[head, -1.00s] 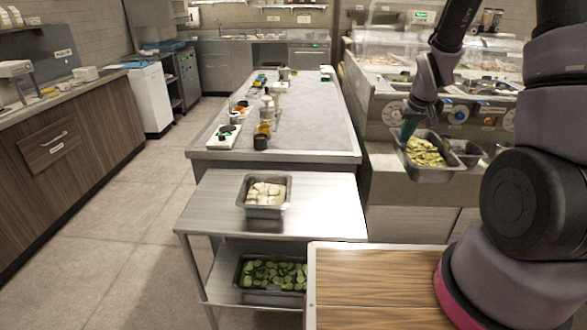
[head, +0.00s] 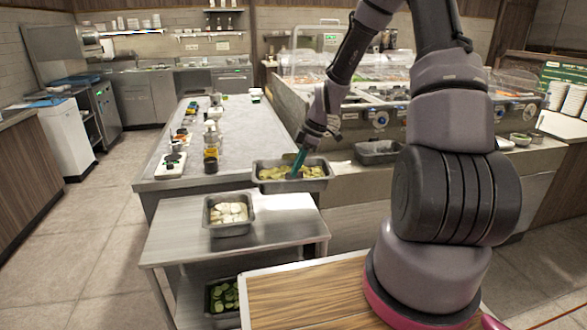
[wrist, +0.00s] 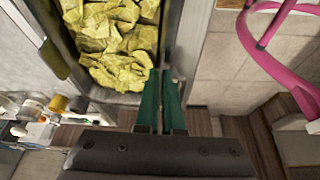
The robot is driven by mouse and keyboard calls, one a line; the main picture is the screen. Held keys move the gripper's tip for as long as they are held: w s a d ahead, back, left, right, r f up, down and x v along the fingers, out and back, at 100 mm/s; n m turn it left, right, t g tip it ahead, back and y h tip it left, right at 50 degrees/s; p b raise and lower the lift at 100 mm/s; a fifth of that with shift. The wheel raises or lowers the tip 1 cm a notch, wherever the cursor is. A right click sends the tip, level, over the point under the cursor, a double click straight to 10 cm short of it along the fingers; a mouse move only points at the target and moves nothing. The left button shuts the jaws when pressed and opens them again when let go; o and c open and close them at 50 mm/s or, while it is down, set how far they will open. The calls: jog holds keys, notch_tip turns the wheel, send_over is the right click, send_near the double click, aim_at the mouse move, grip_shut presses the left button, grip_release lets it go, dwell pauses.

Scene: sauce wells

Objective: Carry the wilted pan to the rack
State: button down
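The wilted pan (head: 268,185), a steel pan of yellowish wilted leaves, hangs in the air above the far right part of the two-level steel rack (head: 172,236). The pan looks about level. My gripper (head: 298,166) is shut on its rim, with green fingers. In the wrist view the fingers (wrist: 161,104) grip the wall of the pan, and the crumpled yellow leaves (wrist: 112,40) fill it. The far corners of the pan are out of that view. Whether the pan touches the counter edge behind it I cannot tell.
A pan of white pieces (head: 229,228) stands on the rack's top, with bare steel to its right. A pan of green slices (head: 213,316) sits on the lower shelf. A long counter (head: 245,130) with several small containers lies behind. A wooden-topped surface (head: 300,290) is in front.

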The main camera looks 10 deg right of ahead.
jog(key=shift+a+r+n, duration=0.1)
jog(key=shift+a+n, duration=0.2)
jog(key=shift+n, duration=0.2)
jog(key=shift+f+g, duration=0.2)
jog(key=shift+g, duration=0.1)
notch_tip(320, 180, down, 9)
jog(key=shift+r, duration=0.15)
jog(key=shift+f, duration=0.4)
dwell(0.8)
jog(key=c, duration=1)
grip_release()
jog(key=shift+o, duration=0.2)
jog(key=v, duration=1)
jog(key=shift+s+r, duration=0.1)
jog(key=shift+r, duration=0.2)
